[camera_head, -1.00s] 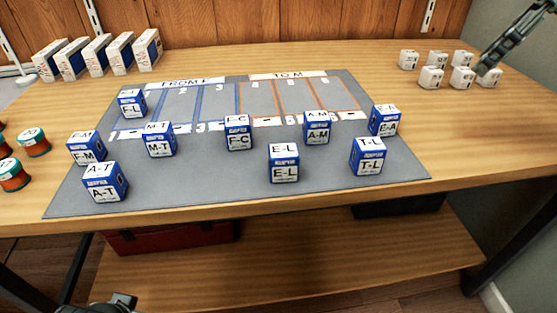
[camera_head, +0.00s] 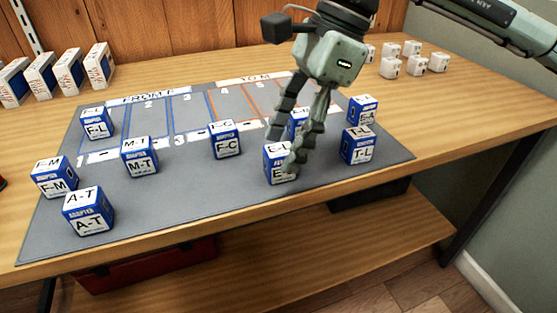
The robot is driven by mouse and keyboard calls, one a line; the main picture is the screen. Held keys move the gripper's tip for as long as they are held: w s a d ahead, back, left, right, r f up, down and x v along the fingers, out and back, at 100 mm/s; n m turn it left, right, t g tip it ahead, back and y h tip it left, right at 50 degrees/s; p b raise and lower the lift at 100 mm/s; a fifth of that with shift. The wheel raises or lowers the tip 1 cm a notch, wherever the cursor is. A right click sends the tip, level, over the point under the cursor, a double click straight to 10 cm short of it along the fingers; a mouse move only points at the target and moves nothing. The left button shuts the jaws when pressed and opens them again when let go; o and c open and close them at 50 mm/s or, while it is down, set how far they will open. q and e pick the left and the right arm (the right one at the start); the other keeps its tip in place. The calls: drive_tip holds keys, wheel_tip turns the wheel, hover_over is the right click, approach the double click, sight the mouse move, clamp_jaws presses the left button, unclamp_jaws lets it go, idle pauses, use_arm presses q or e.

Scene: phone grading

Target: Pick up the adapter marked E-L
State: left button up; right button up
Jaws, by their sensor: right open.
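The adapter marked E-L (camera_head: 275,174) is a blue and white box near the front of the grey mat (camera_head: 190,200), right of its middle. My right gripper (camera_head: 283,152) reaches down over it from above. Its fingers are open, one at the back left of the box and one crossing in front of its right side. The near finger hides part of the label. Whether the fingers touch the box I cannot tell. My left gripper is not in view.
The T-L box (camera_head: 357,146) stands close on the right, with the E-A box (camera_head: 362,110) behind it. The A-M box (camera_head: 297,122) is partly hidden behind my fingers. The F-C box (camera_head: 226,140) stands to the left. Small white blocks (camera_head: 412,58) sit at the back right.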

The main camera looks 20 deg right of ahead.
drive_tip(key=shift+x, duration=1.25)
drive_tip(key=c, duration=1.1)
drive_tip(key=shift+r, duration=0.1)
drive_tip(key=shift+c, duration=0.2)
